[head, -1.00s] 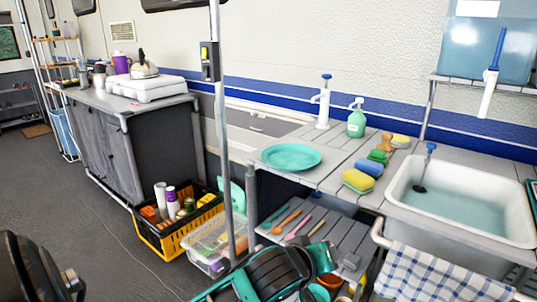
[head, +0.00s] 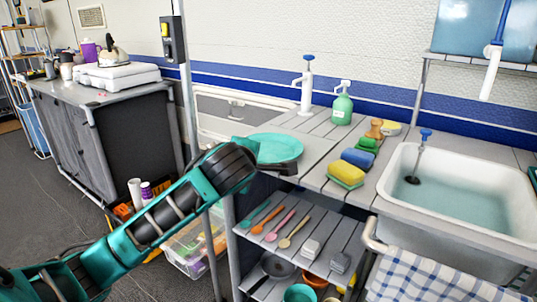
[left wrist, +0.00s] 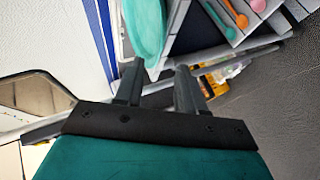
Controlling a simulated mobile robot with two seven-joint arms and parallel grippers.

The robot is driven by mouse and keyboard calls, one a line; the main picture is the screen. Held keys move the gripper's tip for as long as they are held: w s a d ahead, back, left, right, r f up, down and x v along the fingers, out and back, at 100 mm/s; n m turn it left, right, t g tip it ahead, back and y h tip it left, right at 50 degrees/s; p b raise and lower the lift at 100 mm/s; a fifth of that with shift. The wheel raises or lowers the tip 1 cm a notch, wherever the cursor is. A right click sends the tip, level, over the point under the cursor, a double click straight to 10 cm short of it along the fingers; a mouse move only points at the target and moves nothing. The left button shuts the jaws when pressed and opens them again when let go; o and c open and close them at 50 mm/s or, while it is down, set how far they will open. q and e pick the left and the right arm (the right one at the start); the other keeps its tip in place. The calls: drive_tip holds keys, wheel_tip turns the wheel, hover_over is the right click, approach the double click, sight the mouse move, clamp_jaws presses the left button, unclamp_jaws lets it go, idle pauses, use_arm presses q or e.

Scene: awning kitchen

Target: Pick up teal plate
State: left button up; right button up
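The teal plate (head: 276,147) lies at the left end of the grey slatted counter. Its edge also shows in the left wrist view (left wrist: 146,28), just beyond the fingertips. My left gripper (head: 274,168) is at the plate's near left edge in the head view, with part of the wrist covering the counter corner. In the left wrist view its two fingers (left wrist: 160,66) are apart, with nothing seen held between them. I cannot tell whether a finger touches the plate. My right gripper is not in view.
A sponge pair (head: 346,174), green soap bottle (head: 342,106) and white pump (head: 307,88) stand on the counter right of the plate. The sink (head: 462,190) is farther right. A lower shelf (head: 300,238) holds utensils. A metal pole (head: 188,110) rises left of the counter.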

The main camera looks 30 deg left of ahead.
use_arm(q)
drive_tip(key=b+x, duration=0.1)
drive_tip(key=x, duration=0.4)
drive_tip(key=shift+w+a+f, duration=0.15)
drive_tip(key=shift+w, duration=0.2)
drive_tip(key=shift+c, duration=0.5)
clamp_jaws()
